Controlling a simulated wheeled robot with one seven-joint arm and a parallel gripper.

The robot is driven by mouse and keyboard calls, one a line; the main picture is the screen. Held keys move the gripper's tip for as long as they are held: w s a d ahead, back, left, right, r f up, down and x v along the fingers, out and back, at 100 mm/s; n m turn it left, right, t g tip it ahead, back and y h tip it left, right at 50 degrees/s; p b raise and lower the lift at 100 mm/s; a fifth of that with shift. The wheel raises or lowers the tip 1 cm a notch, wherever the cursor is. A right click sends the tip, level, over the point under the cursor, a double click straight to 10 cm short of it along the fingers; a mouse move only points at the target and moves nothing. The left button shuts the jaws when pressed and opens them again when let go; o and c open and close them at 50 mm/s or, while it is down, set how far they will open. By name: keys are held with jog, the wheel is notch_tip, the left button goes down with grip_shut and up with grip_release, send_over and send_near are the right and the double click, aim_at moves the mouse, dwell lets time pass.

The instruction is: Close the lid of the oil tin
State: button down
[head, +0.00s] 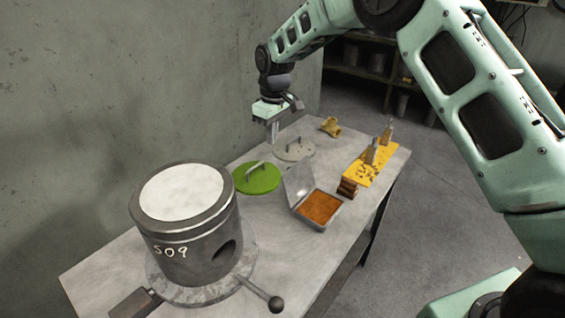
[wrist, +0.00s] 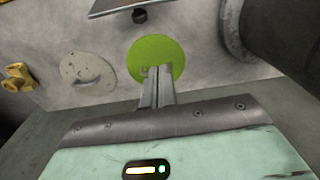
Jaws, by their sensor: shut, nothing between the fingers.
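The oil tin (head: 320,208) is a shallow grey metal box with an orange-brown filling, standing on the table in the head view. Its lid (head: 298,181) is open, raised up along the tin's left and far side. My gripper (head: 273,139) is shut and empty, pointing down above the far part of the table, beyond and a little left of the tin. In the wrist view my gripper's fingers (wrist: 158,72) are together, in front of a green disc. A grey plate edge is cut off at the top of that view; I cannot tell whether it is the tin's lid.
A green disc with a handle (head: 262,182) and a grey one (head: 301,153) lie left of and beyond the tin. A large dark piston (head: 190,250) stands at the near left. A yellow board (head: 366,172) and a yellow fitting (head: 331,127) lie farther back. The wall borders the table's left.

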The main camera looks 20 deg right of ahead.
aim_at(295, 180)
jog(key=s+d+f+p, duration=0.1)
jog(key=d+f+p, duration=0.2)
jog(key=f+p, duration=0.3)
jog(key=shift+s+f, duration=0.25)
jog(key=shift+f, duration=1.5)
